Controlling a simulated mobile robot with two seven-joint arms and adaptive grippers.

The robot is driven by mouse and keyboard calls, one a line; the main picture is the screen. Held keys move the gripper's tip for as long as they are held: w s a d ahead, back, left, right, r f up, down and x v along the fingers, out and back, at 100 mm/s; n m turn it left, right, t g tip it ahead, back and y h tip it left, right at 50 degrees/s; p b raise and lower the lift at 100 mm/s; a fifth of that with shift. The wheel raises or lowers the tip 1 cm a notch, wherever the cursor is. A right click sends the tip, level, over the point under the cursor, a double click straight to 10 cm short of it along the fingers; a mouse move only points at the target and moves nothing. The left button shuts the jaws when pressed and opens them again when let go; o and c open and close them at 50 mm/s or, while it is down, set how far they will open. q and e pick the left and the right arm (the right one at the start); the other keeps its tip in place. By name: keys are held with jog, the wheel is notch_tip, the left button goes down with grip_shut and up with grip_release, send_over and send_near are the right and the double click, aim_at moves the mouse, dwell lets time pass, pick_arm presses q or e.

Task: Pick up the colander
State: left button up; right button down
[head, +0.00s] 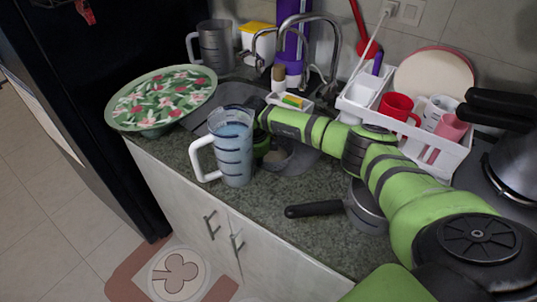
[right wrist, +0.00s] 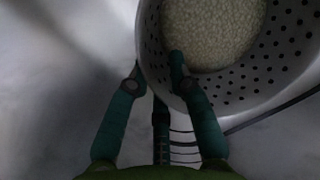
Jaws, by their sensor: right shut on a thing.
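The colander (right wrist: 285,45) is a grey metal bowl with rows of dark holes and pale, grainy contents, seen close up in the right wrist view. My right gripper (right wrist: 153,72) is shut on its rim, one finger inside the bowl and the other outside. In the head view the right gripper (head: 262,148) reaches over the sink behind the measuring jug, and the colander (head: 276,157) shows only in part beside it. Whether the colander touches the sink bottom is hard to tell. My left gripper is not in view.
The clear measuring jug (head: 233,150) stands close in front of the right gripper. A floral bowl (head: 160,100) sits at the counter's left end. A pan (head: 362,208) lies under my right arm. A white dish rack (head: 440,150) with cups is on the right, and the tap (head: 330,60) rises behind.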

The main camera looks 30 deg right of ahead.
jog(key=shift+h, duration=0.5)
jog(key=v, duration=0.3)
jog(key=w+d+v, duration=0.1)
jog(key=v, duration=0.3)
jog(key=d+b+v, duration=0.1)
jog(key=v, duration=0.2)
jog(key=shift+w+a+r, duration=0.1)
jog(key=shift+w+r, duration=0.05)
jog(key=shift+r, duration=0.5)
